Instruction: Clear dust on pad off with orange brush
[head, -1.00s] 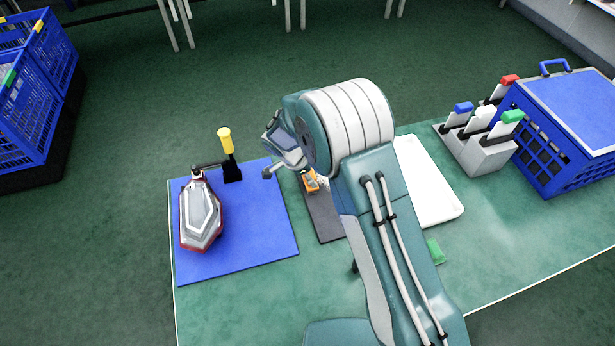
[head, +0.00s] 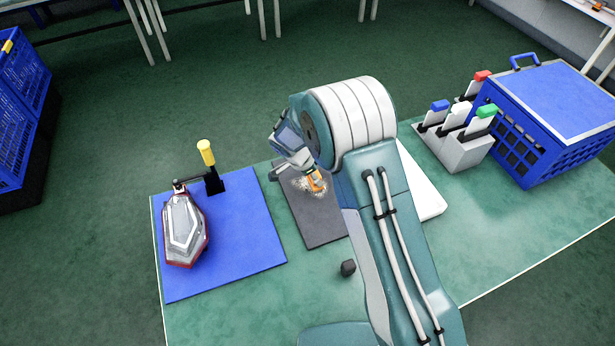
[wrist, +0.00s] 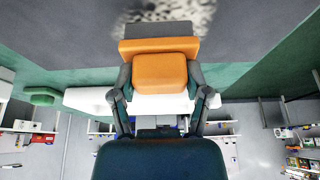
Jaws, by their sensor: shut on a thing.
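My gripper (wrist: 162,98) is shut on the orange brush (wrist: 160,70), whose orange block fills the space between the fingers in the wrist view. The brush also shows in the head view (head: 316,182), small and partly hidden by my arm. It is over the dark grey pad (head: 318,226). Pale speckled dust (head: 308,190) lies on the pad around the brush. The dust also shows just beyond the brush's dark bristle edge in the wrist view (wrist: 185,10). I cannot tell whether the bristles touch the pad.
A white tray (head: 422,190) is right, partly behind my arm. A grey holder (head: 455,150) and blue crate (head: 520,140) stand farther right.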

